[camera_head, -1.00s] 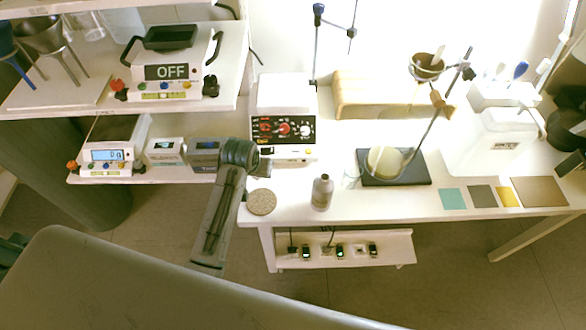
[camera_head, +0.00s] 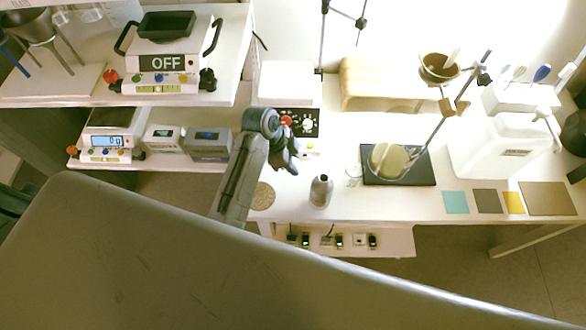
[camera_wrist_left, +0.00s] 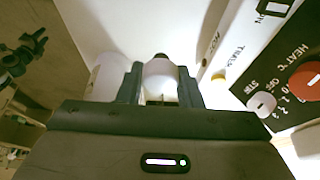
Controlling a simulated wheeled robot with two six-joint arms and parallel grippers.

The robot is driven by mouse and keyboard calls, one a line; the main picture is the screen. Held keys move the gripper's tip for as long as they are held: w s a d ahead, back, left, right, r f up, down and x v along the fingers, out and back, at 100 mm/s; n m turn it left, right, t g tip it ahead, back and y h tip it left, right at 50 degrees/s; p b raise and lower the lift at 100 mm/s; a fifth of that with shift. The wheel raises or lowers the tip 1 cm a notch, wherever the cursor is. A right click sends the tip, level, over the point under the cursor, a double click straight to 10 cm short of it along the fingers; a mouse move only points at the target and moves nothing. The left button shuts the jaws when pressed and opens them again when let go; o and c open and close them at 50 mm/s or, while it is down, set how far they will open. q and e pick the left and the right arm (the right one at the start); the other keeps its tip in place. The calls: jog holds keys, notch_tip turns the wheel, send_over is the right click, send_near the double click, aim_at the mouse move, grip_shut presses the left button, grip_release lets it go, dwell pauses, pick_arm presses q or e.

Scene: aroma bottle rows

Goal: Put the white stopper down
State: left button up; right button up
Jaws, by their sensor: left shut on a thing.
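My left gripper (camera_head: 292,160) is over the bench edge, in front of the heater's control panel. In the left wrist view its two fingers (camera_wrist_left: 162,85) are shut on the white stopper (camera_wrist_left: 160,77), a small pale piece with a darker end. In the head view the stopper cannot be made out. A grey bottle (camera_head: 321,191) with a dark mouth stands upright on the bench, right of the gripper and apart from it. A round cork mat (camera_head: 262,196) lies to its left, partly beside my left arm. My right gripper is not in view.
The white heater box (camera_head: 287,84) with a red knob stands close behind the gripper. A stand on a dark base (camera_head: 410,178) holds a round flask (camera_head: 388,160) to the right. Small instruments (camera_head: 208,145) sit left. Bare bench lies around the bottle.

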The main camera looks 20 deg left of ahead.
aim_at(297, 177)
pick_arm(q)
jog(key=shift+f, duration=0.9)
jog(key=shift+f+p, duration=0.45)
jog(key=shift+f, duration=1.4)
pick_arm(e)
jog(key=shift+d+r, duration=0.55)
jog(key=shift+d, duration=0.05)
pick_arm(q)
jog(key=o, duration=1)
jog(key=shift+f, duration=0.15)
jog(key=shift+a+r, duration=0.1)
jog(key=shift+r, duration=0.25)
jog(key=b+v, duration=0.1)
jog(key=v, duration=1)
jog(key=shift+r+b, duration=0.3)
jog(key=shift+b, duration=0.1)
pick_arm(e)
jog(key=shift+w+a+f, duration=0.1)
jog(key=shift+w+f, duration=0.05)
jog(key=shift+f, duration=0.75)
